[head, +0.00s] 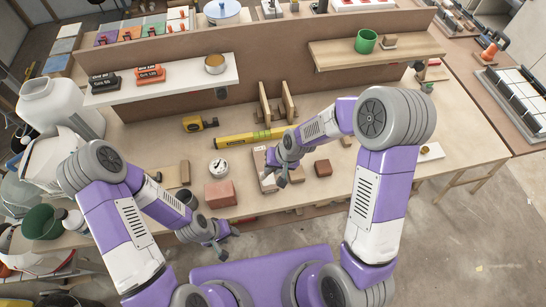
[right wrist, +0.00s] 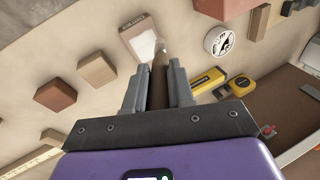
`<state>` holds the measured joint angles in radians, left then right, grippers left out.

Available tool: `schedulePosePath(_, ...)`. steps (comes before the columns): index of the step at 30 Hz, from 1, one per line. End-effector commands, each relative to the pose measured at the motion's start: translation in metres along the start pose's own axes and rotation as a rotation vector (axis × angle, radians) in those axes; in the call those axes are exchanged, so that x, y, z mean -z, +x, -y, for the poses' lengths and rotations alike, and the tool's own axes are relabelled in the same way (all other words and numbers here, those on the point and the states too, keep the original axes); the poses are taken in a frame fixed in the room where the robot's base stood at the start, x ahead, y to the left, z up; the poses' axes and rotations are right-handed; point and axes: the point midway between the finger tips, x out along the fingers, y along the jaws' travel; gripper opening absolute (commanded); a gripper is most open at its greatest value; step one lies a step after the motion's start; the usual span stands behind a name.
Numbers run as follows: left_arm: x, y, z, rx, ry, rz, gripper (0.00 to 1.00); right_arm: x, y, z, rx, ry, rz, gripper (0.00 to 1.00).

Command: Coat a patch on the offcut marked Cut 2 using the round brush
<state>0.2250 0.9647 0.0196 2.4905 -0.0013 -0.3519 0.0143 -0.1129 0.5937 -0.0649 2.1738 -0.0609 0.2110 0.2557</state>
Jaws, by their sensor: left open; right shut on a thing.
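My right gripper (right wrist: 156,85) is shut on a brush (right wrist: 159,62) with a dark handle. The brush points away from the wrist, and its tip is at the edge of a white patch on a pale offcut (right wrist: 128,33). I cannot tell if the tip touches. The offcut has a dark label, too small and turned to read surely. In the head view the offcut (head: 260,157) lies on the bench, partly hidden by my right gripper (head: 276,180). My left gripper (head: 222,246) is open and empty, in front of the bench's near edge.
A reddish block (head: 220,193), a round dial (head: 218,168), a yellow level (head: 240,139) and a tape measure (head: 199,123) lie left of and behind the offcut. Small blocks (head: 322,167) lie to its right. A wooden rack (head: 288,103) stands behind, below raised shelves (head: 375,50).

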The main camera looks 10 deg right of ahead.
Motion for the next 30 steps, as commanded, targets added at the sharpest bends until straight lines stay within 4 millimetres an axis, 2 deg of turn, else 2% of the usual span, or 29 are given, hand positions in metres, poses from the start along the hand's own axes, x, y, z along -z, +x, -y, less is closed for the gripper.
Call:
schedulePosePath(1,0.0,-0.006,-0.002,0.0,0.0,0.0,0.43,0.0,-0.006,0.002,-0.001,0.0,0.004,0.0)
schedulePosePath(18,-0.002,-0.038,-0.014,0.0,0.0,0.0,0.43,0.005,-0.051,0.019,-0.001,-0.004,0.006,0.0)
schedulePosePath(30,-0.002,-0.038,-0.015,0.0,0.0,0.0,0.43,0.005,-0.052,0.02,-0.001,-0.005,0.006,0.0)
